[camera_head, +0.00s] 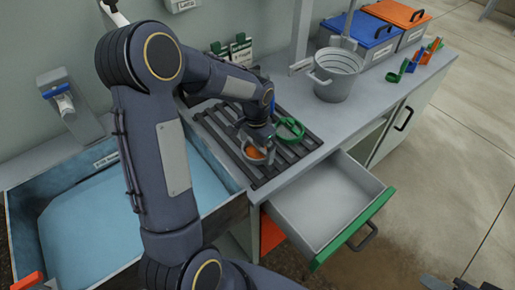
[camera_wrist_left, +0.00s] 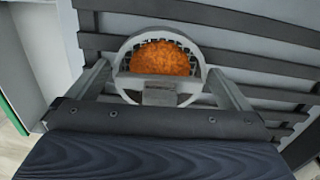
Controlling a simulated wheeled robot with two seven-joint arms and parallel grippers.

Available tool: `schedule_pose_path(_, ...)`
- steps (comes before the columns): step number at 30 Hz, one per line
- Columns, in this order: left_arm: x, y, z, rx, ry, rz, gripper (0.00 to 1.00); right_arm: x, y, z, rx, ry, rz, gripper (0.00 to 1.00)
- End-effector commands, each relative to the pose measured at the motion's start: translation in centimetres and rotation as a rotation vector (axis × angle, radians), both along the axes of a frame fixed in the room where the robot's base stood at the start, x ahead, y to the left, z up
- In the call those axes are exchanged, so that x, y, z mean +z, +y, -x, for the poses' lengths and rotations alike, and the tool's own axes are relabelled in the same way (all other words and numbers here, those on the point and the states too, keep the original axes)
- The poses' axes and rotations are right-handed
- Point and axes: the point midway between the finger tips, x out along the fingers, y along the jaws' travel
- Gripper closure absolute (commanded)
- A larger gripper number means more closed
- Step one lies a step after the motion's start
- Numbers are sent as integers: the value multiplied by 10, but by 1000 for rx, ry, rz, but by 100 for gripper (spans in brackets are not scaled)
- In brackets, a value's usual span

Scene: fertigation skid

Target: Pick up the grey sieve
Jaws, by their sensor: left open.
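The grey sieve (camera_wrist_left: 158,97) is a round ring with dark mesh and a short handle block, holding a heap of orange grains (camera_wrist_left: 165,58). It rests on the dark slatted rack (camera_head: 215,129); in the head view the sieve (camera_head: 256,161) is partly hidden by my left gripper (camera_head: 257,148). In the left wrist view my left gripper (camera_wrist_left: 160,85) is open, one finger on each side of the sieve, with gaps between. Dark parts at the bottom right edge of the head view may be my right gripper (camera_head: 460,284), mostly cut off.
A green ring-shaped sieve (camera_head: 290,129) lies just right on the rack. An open drawer (camera_head: 325,204) juts out below. A grey bucket (camera_head: 335,78), blue box (camera_head: 358,39) and orange box (camera_head: 398,17) stand farther back. A blue-lined basin (camera_head: 120,205) is at left.

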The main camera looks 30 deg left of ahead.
Motion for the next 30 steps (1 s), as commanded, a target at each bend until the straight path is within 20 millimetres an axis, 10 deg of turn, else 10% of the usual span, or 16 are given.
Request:
schedule_pose_path(5,0,0,0,0,-1,0,0,0,0,0,0,0,0,64)
schedule_pose_path(13,0,0,0,0,-1,0,33,0,0,0,0,0,0,64)
schedule_pose_path(30,33,0,-1,-1,-7,-1,33,1,0,0,0,0,0,64)
